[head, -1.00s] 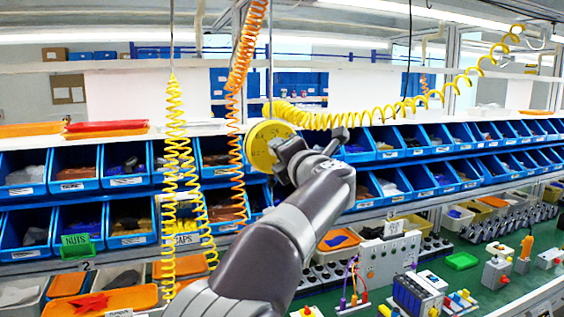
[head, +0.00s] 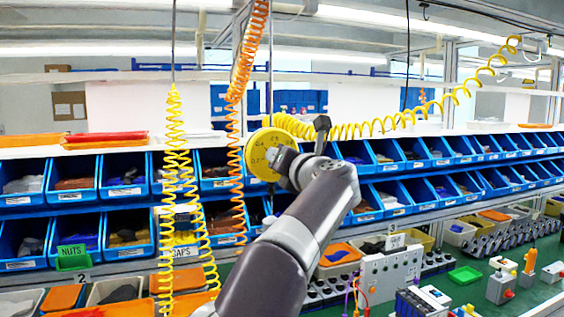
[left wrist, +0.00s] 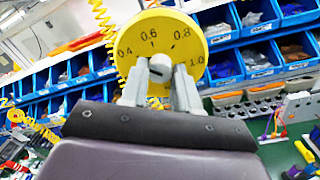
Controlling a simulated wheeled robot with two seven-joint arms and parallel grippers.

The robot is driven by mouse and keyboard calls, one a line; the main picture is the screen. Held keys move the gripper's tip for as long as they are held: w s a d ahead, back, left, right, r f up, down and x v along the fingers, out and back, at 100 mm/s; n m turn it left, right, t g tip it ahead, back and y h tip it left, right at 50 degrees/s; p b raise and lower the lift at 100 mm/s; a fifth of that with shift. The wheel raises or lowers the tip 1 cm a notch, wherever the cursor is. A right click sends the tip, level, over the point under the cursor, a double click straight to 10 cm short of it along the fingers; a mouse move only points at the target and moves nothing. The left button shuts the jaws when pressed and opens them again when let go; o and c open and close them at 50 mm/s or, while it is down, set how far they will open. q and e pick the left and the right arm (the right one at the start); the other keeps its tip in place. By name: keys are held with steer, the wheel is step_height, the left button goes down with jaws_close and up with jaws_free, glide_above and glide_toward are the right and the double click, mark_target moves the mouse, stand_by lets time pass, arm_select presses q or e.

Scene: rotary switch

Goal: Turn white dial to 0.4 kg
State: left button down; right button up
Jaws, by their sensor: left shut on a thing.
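The yellow round dial face (head: 256,143) hangs in front of the upper bins in the head view. In the left wrist view the dial face (left wrist: 160,25) shows the marks 0.4, 0.6, 0.8 and 1.0. The white dial knob (left wrist: 161,66) sits at its centre. My left gripper (left wrist: 162,74) has one finger on each side of the knob and is shut on it. In the head view my left gripper (head: 279,166) is partly hidden by its own wrist. The knob is hidden there, and I cannot tell which mark it points to. My right gripper is not in view.
Rows of blue bins (head: 122,168) stand behind the dial. Coiled yellow (head: 176,140) and orange (head: 236,130) hoses hang left of it, and another yellow coil (head: 390,120) runs behind it to the upper right. A grey control box (head: 388,270) stands at lower right.

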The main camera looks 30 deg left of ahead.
arm_select(q)
steer(key=shift+f, duration=0.2)
steer(key=c, duration=0.8)
jaws_free()
steer(key=shift+r, duration=0.1)
steer(key=b+v, duration=0.4)
steer(key=v, duration=0.8)
steer(key=shift+s+d, duration=0.2)
steer(key=shift+s, duration=0.05)
